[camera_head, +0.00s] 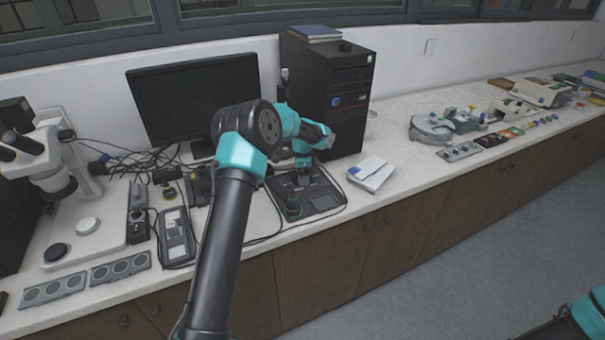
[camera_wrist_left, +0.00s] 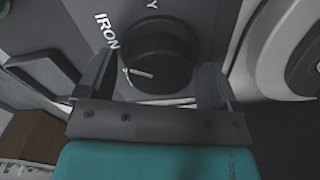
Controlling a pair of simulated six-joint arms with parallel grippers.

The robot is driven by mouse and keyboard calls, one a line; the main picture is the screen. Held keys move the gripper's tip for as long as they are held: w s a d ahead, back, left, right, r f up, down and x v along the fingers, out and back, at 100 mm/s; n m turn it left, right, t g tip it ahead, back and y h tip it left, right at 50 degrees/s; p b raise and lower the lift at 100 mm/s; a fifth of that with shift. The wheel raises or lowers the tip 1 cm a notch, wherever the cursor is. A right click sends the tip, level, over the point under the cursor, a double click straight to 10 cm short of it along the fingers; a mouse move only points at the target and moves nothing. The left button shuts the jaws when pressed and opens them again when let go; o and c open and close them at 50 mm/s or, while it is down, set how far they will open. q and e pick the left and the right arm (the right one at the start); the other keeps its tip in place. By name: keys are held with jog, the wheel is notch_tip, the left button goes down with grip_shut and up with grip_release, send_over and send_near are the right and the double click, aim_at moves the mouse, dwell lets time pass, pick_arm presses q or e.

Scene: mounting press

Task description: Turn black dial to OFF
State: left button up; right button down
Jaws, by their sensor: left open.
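In the left wrist view, the black dial (camera_wrist_left: 158,60) sits on a dark grey panel (camera_wrist_left: 185,12). It is round and has a white pointer mark. The white word IRON is printed at its upper left, and the letter Y shows above it. My left gripper (camera_wrist_left: 158,78) is open, with one finger on each side of the dial; contact cannot be told. In the head view, my left gripper (camera_head: 304,178) points down at a flat black unit (camera_head: 325,196) on the bench. The dial cannot be made out there. My right gripper is out of view.
A black computer tower (camera_head: 335,95) stands just behind my left arm. A monitor (camera_head: 195,95) and a microscope (camera_head: 45,165) are to the left. A white box (camera_head: 371,173) lies right of the black unit. A pale round part (camera_wrist_left: 290,45) is right of the dial.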

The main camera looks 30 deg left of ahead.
pick_arm(q)
jog(key=c, duration=0.9)
